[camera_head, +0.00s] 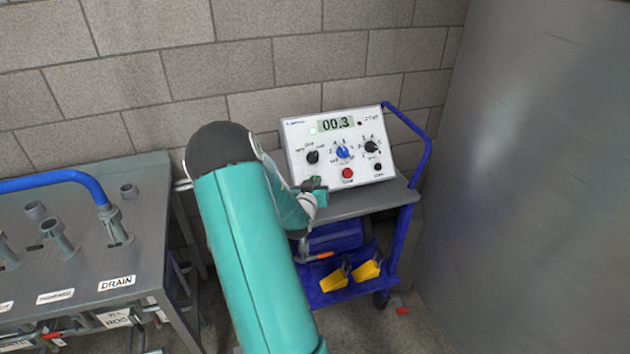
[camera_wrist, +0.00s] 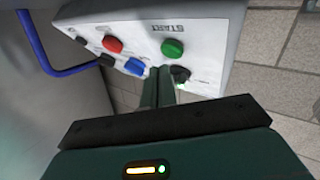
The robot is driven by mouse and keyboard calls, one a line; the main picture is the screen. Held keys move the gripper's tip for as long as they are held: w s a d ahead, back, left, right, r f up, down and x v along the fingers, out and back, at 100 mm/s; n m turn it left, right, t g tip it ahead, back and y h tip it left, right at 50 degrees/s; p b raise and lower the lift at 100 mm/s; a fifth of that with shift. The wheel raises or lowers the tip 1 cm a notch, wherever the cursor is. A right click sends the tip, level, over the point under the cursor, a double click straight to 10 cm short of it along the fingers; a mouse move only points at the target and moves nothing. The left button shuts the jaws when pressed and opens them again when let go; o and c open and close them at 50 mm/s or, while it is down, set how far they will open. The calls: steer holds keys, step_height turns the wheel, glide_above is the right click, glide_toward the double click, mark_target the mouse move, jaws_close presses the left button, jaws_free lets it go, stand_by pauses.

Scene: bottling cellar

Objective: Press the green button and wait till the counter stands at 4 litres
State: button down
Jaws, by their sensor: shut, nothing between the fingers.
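The white control box (camera_head: 300,136) stands on the blue cart, its counter (camera_head: 336,124) reading 00.3. A small green light (camera_head: 313,130) glows left of the counter. The green button (camera_wrist: 173,48), labelled START, shows in the wrist view; in the head view my gripper hides its place. My gripper (camera_head: 315,185) is shut and empty in front of the panel's lower left. In the wrist view its fingertips (camera_wrist: 159,72) lie close beside the green button; I cannot tell whether they touch the panel.
A red button (camera_head: 347,173), a blue knob (camera_head: 343,152) and black knobs share the panel. The blue cart (camera_head: 405,215) carries yellow items (camera_head: 336,280) on its lower shelf. A grey bench (camera_head: 150,225) marked DRAIN stands left; a large metal surface (camera_head: 540,170) stands right.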

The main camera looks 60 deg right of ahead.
steer(key=shift+r, duration=0.1)
steer(key=shift+s+a+r, duration=0.65)
steer(key=shift+r, duration=0.15)
steer(key=shift+s+a+r, duration=0.65)
steer(key=shift+r, duration=0.15)
steer(key=w+a+r+n+t+y, duration=0.1)
steer(key=w+a+r+t+y, duration=0.25)
steer(key=w+a, duration=0.75)
steer(key=w+a+r+n+t+y, duration=0.1)
steer(key=w+a+r+n+y, duration=0.2)
steer(key=a, duration=0.6)
steer(key=w+a+r+n+t+y, duration=0.1)
steer(key=w+a+r+y, duration=0.25)
steer(key=a, duration=0.55)
steer(key=s+a+r+n+y, duration=0.2)
steer(key=a+r+y, duration=0.1)
steer(key=a, duration=0.7)
steer(key=s+a+r+n+g+y, duration=0.3)
steer(key=s+a+n, duration=0.3)
steer(key=s+a, duration=0.9)
steer(key=shift+s+a+r, duration=0.15)
steer(key=shift+a+r, duration=0.45)
steer(key=shift+a, duration=0.25)
